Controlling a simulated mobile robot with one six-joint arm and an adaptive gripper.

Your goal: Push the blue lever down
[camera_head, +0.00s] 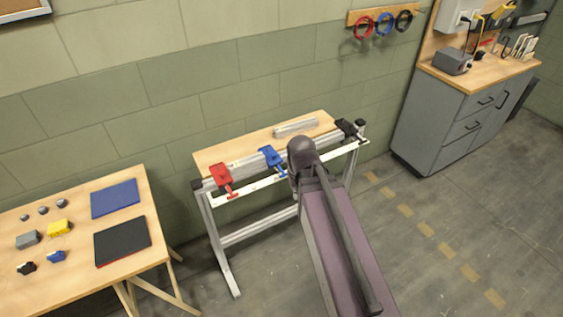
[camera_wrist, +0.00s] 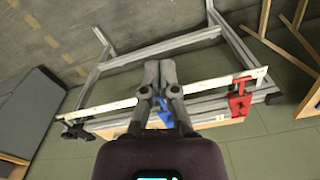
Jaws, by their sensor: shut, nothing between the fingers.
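The blue lever (camera_head: 271,157) is on the rail along the front of the small wooden-topped stand, between a red lever and a black one. In the wrist view the blue lever (camera_wrist: 164,116) shows partly between and behind my fingers, which cover much of it. My gripper (camera_wrist: 160,70) is shut and empty, with its fingertips together over the stand's white bar beside the blue lever. I cannot tell whether they touch the lever.
The red lever (camera_head: 222,177) and the black lever (camera_head: 346,128) are on the same stand (camera_head: 215,158). A grey bar (camera_head: 296,128) lies on its top. A wooden table (camera_head: 75,267) stands at left and a grey cabinet (camera_head: 440,122) at right. Floor between stand and cabinet is clear.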

